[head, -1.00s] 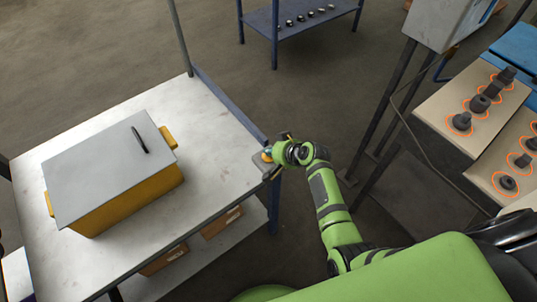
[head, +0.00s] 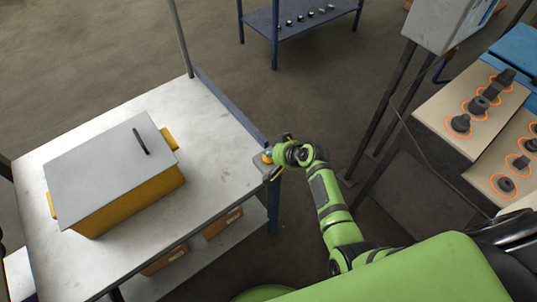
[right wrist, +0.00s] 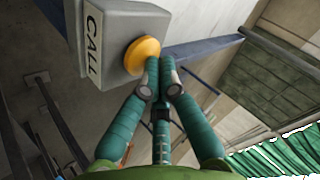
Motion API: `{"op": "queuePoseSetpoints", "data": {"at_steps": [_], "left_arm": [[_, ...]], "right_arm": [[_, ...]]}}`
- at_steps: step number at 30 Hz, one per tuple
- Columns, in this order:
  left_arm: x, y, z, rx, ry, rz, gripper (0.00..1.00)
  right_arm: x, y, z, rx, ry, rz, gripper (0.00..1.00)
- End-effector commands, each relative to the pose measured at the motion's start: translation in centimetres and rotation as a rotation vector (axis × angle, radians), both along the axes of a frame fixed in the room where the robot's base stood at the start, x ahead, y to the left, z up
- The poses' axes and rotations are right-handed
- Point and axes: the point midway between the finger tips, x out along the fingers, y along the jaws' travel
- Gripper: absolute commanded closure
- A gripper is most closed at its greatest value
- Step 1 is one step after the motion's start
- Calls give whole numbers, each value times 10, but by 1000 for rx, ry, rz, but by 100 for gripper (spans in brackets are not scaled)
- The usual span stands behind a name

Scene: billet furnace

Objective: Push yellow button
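The yellow button (right wrist: 142,54) is a round dome on a grey box (right wrist: 120,22) marked CALL, seen in the right wrist view. In the head view the box (head: 263,162) sits at the right corner of the metal table, with the button mostly hidden by my right gripper (head: 277,156). In the right wrist view the fingers of my right gripper (right wrist: 159,62) are together, with nothing between them. Their tips are at the button's right edge and appear to touch it, though the exact contact is unclear. My left gripper is not in view.
The metal table (head: 205,117) holds a yellow box with a grey lid (head: 112,172). Cardboard boxes (head: 222,222) lie on its lower shelf. A blue shelf (head: 300,18) stands at the back. Boards with dark parts (head: 475,105) are at the right, beside a grey cabinet (head: 445,22).

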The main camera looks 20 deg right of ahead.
Motion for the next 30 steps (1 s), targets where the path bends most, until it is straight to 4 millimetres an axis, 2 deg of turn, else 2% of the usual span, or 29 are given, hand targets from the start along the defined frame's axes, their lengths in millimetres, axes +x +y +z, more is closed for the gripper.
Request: {"op": "queuePoseSetpoints", "data": {"at_steps": [3, 15, 30], "left_arm": [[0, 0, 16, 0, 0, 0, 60], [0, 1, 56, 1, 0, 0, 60], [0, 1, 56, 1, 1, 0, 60]], "right_arm": [[-3, 0, 13, -1, 10, 2, 100], [0, 0, 56, 0, -1, -1, 100], [1, 0, 57, 1, -4, -1, 100]]}}
